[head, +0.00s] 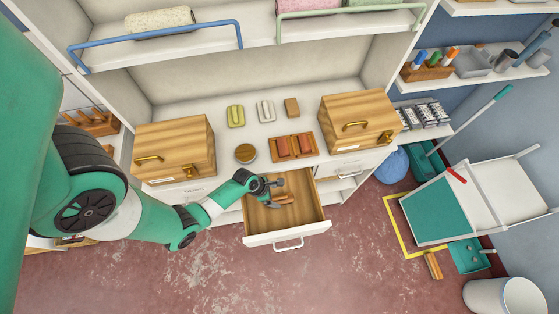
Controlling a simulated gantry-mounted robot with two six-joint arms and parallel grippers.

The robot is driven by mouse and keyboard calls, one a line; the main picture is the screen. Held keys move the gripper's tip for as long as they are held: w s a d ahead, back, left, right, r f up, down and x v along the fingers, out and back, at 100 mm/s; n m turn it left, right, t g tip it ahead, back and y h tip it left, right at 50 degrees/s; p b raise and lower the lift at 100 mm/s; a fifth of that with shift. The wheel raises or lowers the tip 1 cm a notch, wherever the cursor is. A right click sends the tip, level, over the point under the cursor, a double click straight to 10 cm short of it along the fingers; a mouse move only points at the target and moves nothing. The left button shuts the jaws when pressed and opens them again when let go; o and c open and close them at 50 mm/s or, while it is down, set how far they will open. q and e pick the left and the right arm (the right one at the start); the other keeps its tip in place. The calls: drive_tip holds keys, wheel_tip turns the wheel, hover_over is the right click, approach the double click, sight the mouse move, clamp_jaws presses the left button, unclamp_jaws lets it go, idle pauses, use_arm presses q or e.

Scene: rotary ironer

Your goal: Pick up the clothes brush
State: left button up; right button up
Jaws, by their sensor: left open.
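A wooden-coloured brush-like thing (283,198) lies in the open drawer (300,186); it looks like the clothes brush, but it is small and partly covered by my gripper. My left gripper (275,188) reaches in from the left over the drawer, close to this thing. It is open, and I cannot tell whether its fingers touch the thing. My right gripper is not in view.
A wooden tray with reddish-brown blocks (295,145) and a round tin (245,153) sit on the counter behind the drawer. Two wooden boxes (172,150) (360,118) flank them. The drawer front (288,234) juts out over clear red floor.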

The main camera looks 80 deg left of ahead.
sight(279, 198)
use_arm(q)
drive_tip(key=b+x, duration=0.2)
drive_tip(key=x, duration=0.3)
drive_tip(key=shift+d+f, duration=0.1)
drive_tip(key=shift+f, duration=0.1)
drive_tip(key=shift+r, duration=0.1)
clamp_jaws()
idle(0.3)
wheel_tip(279, 198, up, 3)
drive_tip(key=shift+r+p, duration=0.1)
drive_tip(key=shift+p, duration=0.75)
drive_tip(key=s+d+r+p, duration=0.6)
drive_tip(key=s+r, duration=0.3)
drive_tip(key=s, duration=0.3)
drive_tip(key=shift+d+r, duration=0.4)
drive_tip(key=shift+s, duration=0.1)
